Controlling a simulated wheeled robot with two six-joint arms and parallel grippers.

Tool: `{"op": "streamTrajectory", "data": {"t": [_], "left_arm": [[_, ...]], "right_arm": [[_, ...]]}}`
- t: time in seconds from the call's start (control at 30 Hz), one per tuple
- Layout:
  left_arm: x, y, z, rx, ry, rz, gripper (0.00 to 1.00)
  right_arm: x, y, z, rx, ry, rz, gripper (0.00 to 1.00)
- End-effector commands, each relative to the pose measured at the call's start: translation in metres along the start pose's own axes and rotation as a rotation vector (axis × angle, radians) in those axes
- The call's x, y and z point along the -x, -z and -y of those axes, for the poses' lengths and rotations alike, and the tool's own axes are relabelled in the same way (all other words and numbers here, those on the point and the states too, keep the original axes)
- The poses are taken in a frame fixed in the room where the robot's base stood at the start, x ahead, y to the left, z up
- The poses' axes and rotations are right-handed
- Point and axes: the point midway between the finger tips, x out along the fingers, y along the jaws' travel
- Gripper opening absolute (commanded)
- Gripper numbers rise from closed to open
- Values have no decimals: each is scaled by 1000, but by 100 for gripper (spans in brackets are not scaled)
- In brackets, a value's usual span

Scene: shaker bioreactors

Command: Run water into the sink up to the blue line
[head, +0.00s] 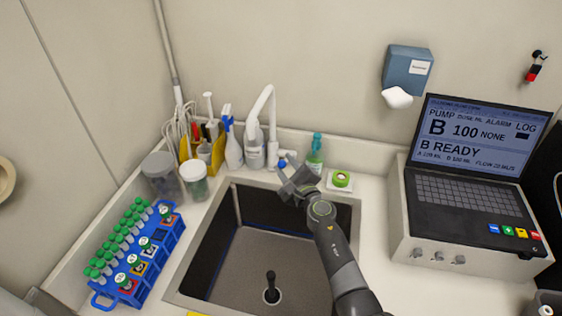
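The sink (222,262) is dark inside, with a thin blue line (232,238) low along its walls. I see no water surface in it, and its grey floor shows. A black upright plug or standpipe (271,284) stands on the floor. The white tap (262,130) is at the sink's back edge, its spout arching up; no stream shows. A small blue-tipped part (282,163) sits right of the tap's base. My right gripper (289,176) is at that blue tip, over the back rim; whether its fingers are open or touching it is unclear. My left gripper is out of view.
A pump console (465,205) stands right.

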Motion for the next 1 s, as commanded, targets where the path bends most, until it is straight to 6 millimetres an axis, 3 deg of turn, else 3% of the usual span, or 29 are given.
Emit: {"op": "streamTrajectory", "data": {"t": [0.1,0.3,0.67,0.93,1.0], "left_arm": [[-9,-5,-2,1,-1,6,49],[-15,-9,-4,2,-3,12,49],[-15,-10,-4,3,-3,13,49],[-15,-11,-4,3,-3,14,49],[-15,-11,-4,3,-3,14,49]], "right_arm": [[-17,2,-2,1,0,2,33],[-32,1,0,0,0,0,33],[-36,0,0,0,0,-1,33],[-36,0,0,0,0,0,1],[-36,0,0,0,0,1,0]]}}
